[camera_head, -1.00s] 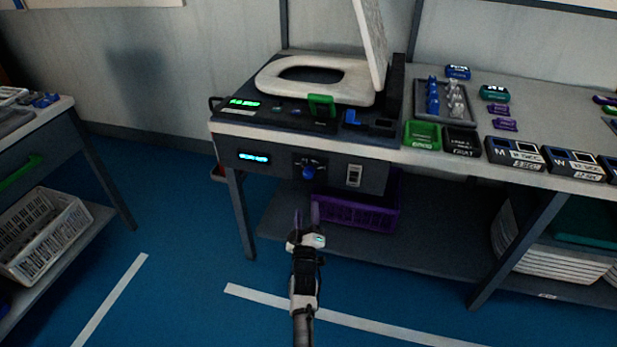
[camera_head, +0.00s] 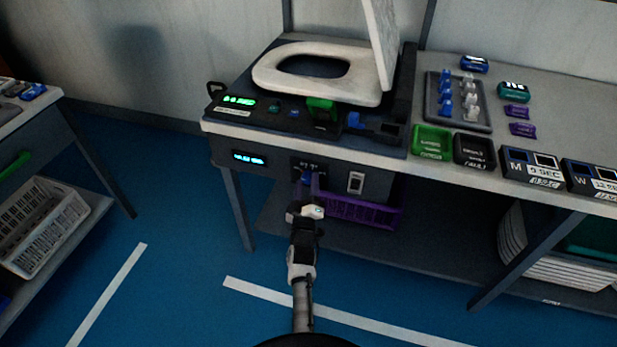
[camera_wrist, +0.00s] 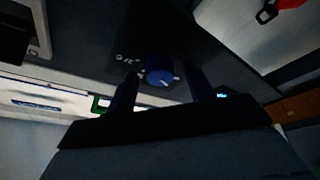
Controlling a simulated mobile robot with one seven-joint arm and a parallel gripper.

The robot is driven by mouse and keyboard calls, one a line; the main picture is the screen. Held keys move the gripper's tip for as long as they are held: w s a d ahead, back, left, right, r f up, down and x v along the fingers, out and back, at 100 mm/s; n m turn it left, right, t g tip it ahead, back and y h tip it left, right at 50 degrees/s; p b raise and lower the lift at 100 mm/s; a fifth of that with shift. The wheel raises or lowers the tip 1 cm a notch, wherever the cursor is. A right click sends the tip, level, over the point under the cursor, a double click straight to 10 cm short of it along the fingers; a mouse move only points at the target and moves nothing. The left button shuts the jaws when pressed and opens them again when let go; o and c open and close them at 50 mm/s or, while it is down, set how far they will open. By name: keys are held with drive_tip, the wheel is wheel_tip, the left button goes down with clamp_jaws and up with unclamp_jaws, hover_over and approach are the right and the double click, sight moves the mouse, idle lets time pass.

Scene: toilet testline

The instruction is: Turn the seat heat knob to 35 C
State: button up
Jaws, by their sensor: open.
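The seat heat knob (camera_wrist: 160,77) is a blue round dial with a pale pointer mark, on a dark plate with white markings too small to read. In the head view the knob (camera_head: 306,177) is on the front panel below the toilet seat, partly hidden by my gripper. My gripper (camera_head: 306,190) is open in front of the panel. In the wrist view its two dark fingers (camera_wrist: 162,90) stand to either side of the knob with gaps; I cannot tell whether either touches it.
A lit cyan display (camera_head: 249,159) is left of the knob, and a rocker switch (camera_head: 355,182) is right of it. A purple basket (camera_head: 360,211) sits below. The white toilet seat (camera_head: 262,75) and small trays (camera_head: 432,142) are on the bench top. Blue floor is clear in front.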

drive_tip(key=shift+w, duration=0.1)
drive_tip(key=c, duration=1)
